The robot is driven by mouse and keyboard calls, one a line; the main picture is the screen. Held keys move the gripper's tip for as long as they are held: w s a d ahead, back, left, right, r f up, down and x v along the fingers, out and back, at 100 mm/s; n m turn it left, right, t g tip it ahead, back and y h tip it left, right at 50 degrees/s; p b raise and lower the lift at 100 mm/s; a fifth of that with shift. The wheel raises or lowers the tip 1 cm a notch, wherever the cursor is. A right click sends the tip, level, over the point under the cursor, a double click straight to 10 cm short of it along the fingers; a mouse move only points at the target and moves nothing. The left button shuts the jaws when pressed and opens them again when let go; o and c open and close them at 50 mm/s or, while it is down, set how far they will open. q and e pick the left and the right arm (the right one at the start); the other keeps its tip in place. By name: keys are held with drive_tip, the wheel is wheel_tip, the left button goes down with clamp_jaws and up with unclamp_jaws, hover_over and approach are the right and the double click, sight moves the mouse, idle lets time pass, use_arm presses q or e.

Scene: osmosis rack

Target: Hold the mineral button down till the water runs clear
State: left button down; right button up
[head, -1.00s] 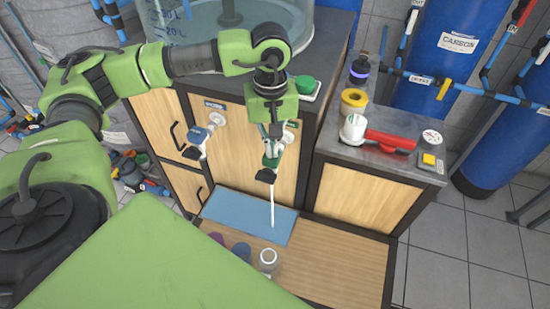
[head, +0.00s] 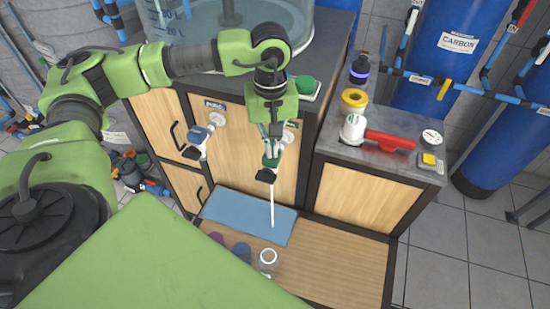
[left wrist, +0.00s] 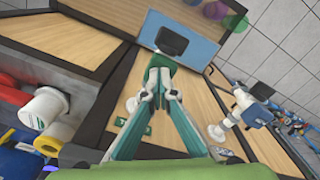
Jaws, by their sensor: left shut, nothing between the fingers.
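The tap with a green body (head: 271,161) and dark spout is on the cabinet's wooden front, beside a small green label (head: 291,124). A whitish stream (head: 272,207) falls from it to the blue mat (head: 222,212). My left gripper (head: 271,138) is shut and empty, its fingertips at the top of the green tap. In the left wrist view the fingertips (left wrist: 160,78) meet at the tap's green top (left wrist: 160,61); exact contact with the button is hidden. My right gripper is not in view.
A blue-handled tap (head: 199,135) stands to the left. A clear glass (head: 268,262) and purple and blue cups (head: 241,250) stand in front of the mat. A side counter (head: 370,153) holds a red-handled item (head: 390,141), bottle and gauge. The wooden shelf's right part is clear.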

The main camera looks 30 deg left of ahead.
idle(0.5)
use_arm(q)
wheel_tip(320, 180, up, 6)
drive_tip(key=p, duration=0.3)
drive_tip(key=shift+r, duration=0.1)
